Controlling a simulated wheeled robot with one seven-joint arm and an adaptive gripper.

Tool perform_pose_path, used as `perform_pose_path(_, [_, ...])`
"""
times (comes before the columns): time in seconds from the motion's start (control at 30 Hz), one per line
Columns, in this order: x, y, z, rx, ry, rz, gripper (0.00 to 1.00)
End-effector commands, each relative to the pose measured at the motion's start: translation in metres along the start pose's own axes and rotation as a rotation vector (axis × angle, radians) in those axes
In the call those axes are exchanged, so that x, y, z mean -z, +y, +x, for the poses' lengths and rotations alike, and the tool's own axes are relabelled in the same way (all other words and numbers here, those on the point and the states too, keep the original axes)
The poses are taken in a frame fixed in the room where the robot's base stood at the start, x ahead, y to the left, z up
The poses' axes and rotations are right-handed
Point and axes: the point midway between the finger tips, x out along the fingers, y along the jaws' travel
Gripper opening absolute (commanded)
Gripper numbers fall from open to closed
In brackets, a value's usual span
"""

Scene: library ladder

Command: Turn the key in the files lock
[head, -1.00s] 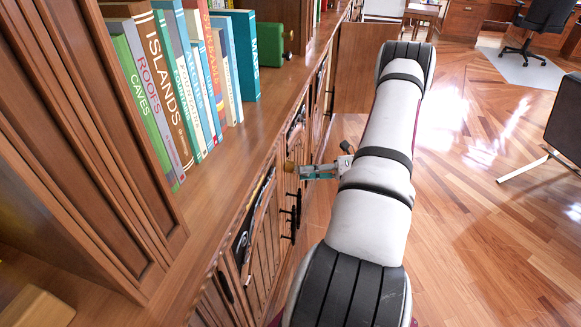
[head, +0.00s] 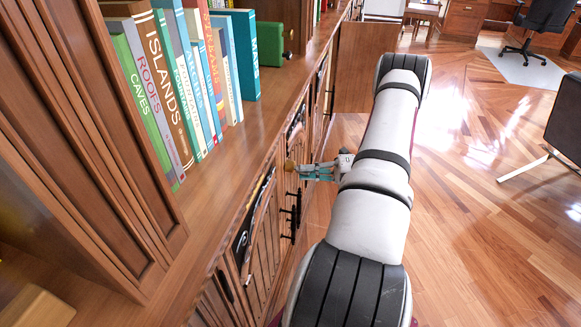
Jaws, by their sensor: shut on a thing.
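My gripper (head: 300,171) reaches left from my arm to the front of the wooden cabinet (head: 262,228). Its fingers are shut on the key at the cabinet front. A small brown-tan piece (head: 290,166) shows at the fingertips; I cannot tell whether it is the key or a knob. The files lock is hidden behind the fingers and too small to make out.
Black handles (head: 296,208) stick out from the cabinet front just below my gripper. Upright books (head: 190,90) and a green object (head: 272,45) stand on the shelf above. Open wooden floor (head: 480,240) lies to the right, with a black chair (head: 567,120) at the edge.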

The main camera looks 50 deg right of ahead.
Motion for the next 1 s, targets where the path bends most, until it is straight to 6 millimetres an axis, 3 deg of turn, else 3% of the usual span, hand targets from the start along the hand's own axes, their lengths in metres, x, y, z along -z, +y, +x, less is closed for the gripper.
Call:
perform_pose_path(0.13, [0.0, 0.0, 0.0, -0.028, 0.0, 0.095, 0.0])
perform_pose_path(0.43, [0.0, 0.0, 0.0, -0.03, 0.001, 0.105, 0.0])
perform_pose_path(0.5, [0.0, 0.0, 0.0, -0.03, 0.001, 0.104, 0.23])
perform_pose_path(0.57, [0.0, 0.0, 0.0, -0.03, 0.0, 0.104, 0.33])
perform_pose_path(0.87, [0.0, 0.0, -0.001, -0.03, 0.0, 0.103, 0.33])
perform_pose_path(1.0, [0.0, -0.001, -0.011, -0.029, -0.001, 0.102, 0.33])
